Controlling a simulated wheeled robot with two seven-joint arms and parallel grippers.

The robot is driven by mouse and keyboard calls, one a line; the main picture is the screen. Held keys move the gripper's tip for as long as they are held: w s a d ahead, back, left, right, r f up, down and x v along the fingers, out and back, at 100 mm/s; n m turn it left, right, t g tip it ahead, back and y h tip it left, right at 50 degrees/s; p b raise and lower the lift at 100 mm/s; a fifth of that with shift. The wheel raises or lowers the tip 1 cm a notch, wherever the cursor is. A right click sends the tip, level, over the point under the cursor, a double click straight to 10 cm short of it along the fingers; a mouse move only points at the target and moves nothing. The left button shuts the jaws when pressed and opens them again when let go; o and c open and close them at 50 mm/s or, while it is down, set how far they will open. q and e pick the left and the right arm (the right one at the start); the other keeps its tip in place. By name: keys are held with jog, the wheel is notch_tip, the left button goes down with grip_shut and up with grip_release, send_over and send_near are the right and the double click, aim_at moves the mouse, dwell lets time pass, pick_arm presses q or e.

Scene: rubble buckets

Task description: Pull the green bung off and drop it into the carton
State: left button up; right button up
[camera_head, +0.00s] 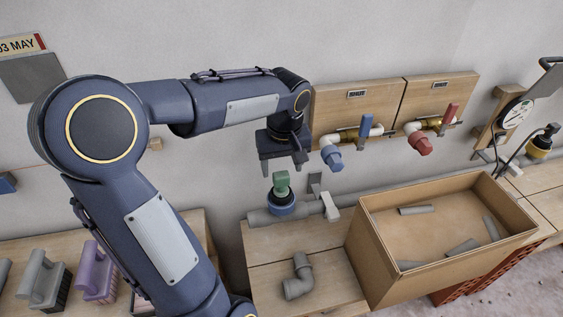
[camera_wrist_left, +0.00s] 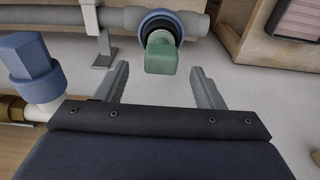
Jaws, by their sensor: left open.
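The green bung (camera_head: 281,181) sits upright in a blue-collared fitting (camera_head: 283,206) on a grey pipe. It also shows in the left wrist view (camera_wrist_left: 161,57), near the top middle. My left gripper (camera_head: 284,170) is above the bung in the head view. In the left wrist view its two fingers (camera_wrist_left: 160,88) are spread, with the bung ahead of and between their tips, and nothing is held. The open carton (camera_head: 373,235) stands to the right of the bung with several grey pipe pieces inside. My right gripper is not in view.
Blue (camera_head: 332,158) and red (camera_head: 419,144) capped valves are on wooden boards to the right of my gripper. A grey elbow pipe (camera_head: 298,277) lies on the bench below the fitting. Brushes (camera_head: 97,272) stand at the lower left. A gauge (camera_head: 516,113) is at the far right.

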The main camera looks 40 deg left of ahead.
aim_at(281, 182)
pick_arm(q)
jog(key=f, duration=0.7)
jog(key=shift+w+a, duration=0.15)
jog(key=shift+a, duration=0.15)
jog(key=c, duration=0.7)
jog(key=o, duration=0.7)
jog(key=shift+r, duration=0.1)
jog(key=shift+s+d+r, duration=0.1)
jog(key=shift+r, duration=1.2)
jog(key=shift+s+d+r, duration=0.1)
jog(key=shift+d+r, duration=0.05)
jog(key=shift+r, duration=1.1)
jog(key=shift+s+d+r, duration=0.1)
jog(key=shift+r, duration=1.2)
